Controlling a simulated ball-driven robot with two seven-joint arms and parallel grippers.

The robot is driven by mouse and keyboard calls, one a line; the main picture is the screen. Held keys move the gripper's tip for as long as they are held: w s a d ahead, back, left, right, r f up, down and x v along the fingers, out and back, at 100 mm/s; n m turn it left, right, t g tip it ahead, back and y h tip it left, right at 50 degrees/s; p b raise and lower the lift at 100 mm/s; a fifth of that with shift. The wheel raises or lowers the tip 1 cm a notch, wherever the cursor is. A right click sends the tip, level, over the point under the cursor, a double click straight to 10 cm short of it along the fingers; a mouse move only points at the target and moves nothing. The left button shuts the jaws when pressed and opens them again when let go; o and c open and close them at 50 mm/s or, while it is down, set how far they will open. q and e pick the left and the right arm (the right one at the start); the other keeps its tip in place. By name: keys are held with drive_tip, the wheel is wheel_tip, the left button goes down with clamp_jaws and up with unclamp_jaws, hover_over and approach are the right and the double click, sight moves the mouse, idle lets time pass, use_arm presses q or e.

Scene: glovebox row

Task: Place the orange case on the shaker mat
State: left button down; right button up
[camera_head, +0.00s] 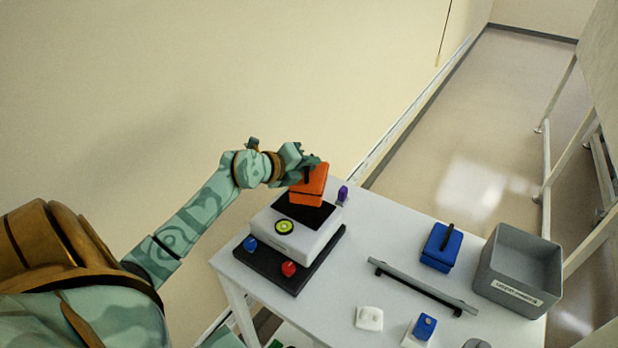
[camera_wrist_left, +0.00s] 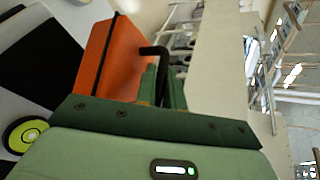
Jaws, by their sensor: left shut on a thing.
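The orange case (camera_head: 309,189) is at the far end of the shaker, over or against the back part of the black shaker mat (camera_head: 297,215). I cannot tell whether its base touches the mat. My left gripper (camera_head: 307,171) is shut on the case's dark handle, which also shows in the left wrist view (camera_wrist_left: 150,52). In that view the orange case (camera_wrist_left: 113,60) hangs beside the black mat (camera_wrist_left: 38,62). The white shaker body (camera_head: 285,236) with a yellow-green dial stands on a dark base. My right gripper is not in view.
A purple-capped item (camera_head: 343,194) stands just right of the shaker. Further right on the white table are a grey bar (camera_head: 420,286), a blue case (camera_head: 440,247) and a grey bin (camera_head: 519,270). A white piece (camera_head: 369,318) lies in front. The table between shaker and bar is clear.

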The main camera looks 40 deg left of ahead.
use_arm(q)
drive_tip(key=shift+w+a+f, duration=0.3)
drive_tip(key=shift+w+f, duration=0.1)
drive_tip(key=shift+f, duration=0.1)
wheel_tip(320, 180, down, 4)
drive_tip(key=shift+w+a+r+b, duration=0.1)
drive_tip(key=shift+w+r+b, duration=0.1)
drive_tip(key=shift+b, duration=0.35)
drive_tip(key=shift+r, duration=0.1)
drive_tip(key=c, duration=1.5)
unclamp_jaws()
drive_tip(key=shift+s+f, duration=0.1)
drive_tip(key=shift+f, duration=0.1)
drive_tip(key=shift+f, duration=0.1)
